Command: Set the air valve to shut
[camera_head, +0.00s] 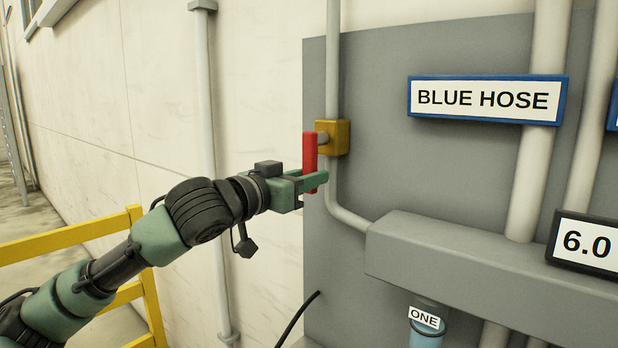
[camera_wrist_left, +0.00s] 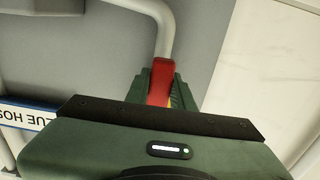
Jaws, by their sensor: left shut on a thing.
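The air valve is a yellow block (camera_head: 337,137) on a grey vertical pipe, with a red lever handle (camera_head: 310,152) on its left side. The handle stands upright, in line with the pipe. My left gripper (camera_head: 312,184) is shut on the lower end of the red handle. In the left wrist view the red handle (camera_wrist_left: 161,80) shows between the green fingers (camera_wrist_left: 162,92), with a bit of yellow beside it. The valve body is mostly hidden in that view. My right gripper is not in view.
A grey panel (camera_head: 390,75) carries a "BLUE HOSE" sign (camera_head: 487,99) and a grey manifold box (camera_head: 430,255). A display reading 6.0 (camera_head: 586,244) is at the right. A yellow railing (camera_head: 70,235) stands behind my left arm. A vertical pipe (camera_head: 207,110) runs along the wall.

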